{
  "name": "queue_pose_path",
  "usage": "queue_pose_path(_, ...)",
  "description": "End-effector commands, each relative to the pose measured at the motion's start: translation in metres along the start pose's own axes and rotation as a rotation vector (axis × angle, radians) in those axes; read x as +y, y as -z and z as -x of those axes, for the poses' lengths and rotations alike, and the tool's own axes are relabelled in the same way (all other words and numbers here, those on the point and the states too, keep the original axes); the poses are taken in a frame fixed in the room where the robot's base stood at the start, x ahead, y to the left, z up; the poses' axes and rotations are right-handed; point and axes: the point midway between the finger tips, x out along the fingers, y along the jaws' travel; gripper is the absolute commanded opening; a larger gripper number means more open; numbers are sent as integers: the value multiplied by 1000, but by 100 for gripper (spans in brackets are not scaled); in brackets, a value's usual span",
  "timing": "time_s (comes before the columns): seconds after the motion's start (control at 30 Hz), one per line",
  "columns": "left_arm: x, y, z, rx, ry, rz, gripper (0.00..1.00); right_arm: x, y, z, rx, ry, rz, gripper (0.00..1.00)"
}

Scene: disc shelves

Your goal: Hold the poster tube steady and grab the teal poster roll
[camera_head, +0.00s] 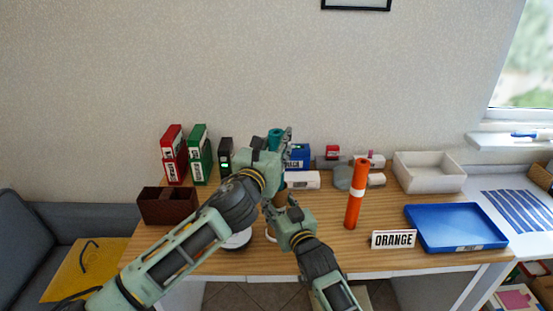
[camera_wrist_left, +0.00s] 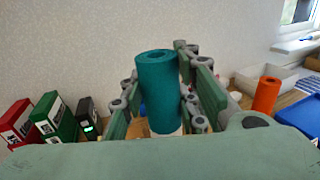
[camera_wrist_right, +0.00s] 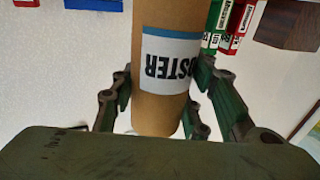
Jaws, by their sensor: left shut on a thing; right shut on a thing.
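The teal poster roll (camera_wrist_left: 157,90) stands upright between the fingers of my left gripper (camera_wrist_left: 160,105), which is shut on it. In the head view the roll's top (camera_head: 275,133) shows just above my left gripper (camera_head: 272,155). The poster tube (camera_wrist_right: 163,95) is brown cardboard with a white label reading "POSTER". My right gripper (camera_wrist_right: 158,105) is shut on the tube, below the left gripper. In the head view my right gripper (camera_head: 283,212) and the left arm hide most of the tube. Whether the roll's lower end is still inside the tube is hidden.
An orange roll with a white band (camera_head: 356,193) stands upright right of my grippers, behind an "ORANGE" sign (camera_head: 393,239). A blue tray (camera_head: 456,226) and a white bin (camera_head: 428,172) are at the right. Red (camera_head: 174,155) and green (camera_head: 198,154) binders and a brown box (camera_head: 168,206) stand left.

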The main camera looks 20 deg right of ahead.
Motion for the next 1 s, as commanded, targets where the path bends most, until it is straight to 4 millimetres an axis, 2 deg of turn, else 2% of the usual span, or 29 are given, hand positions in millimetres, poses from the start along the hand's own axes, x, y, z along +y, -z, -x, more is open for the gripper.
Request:
queue_pose_path(0.3,0,-6,0,1,0,0,1,0,-1,0,-2,0,0,14)
queue_pose_path(0.33,0,-6,0,1,0,0,1,0,-1,0,-2,0,0,43)
queue_pose_path(0.57,0,-6,0,0,0,0,1,0,0,0,-1,0,0,63)
queue_pose_path(0.87,0,-6,0,0,1,0,1,0,0,0,0,0,0,64)
queue_pose_path(1.0,0,-6,0,0,0,0,1,0,-1,9,-2,0,0,64)
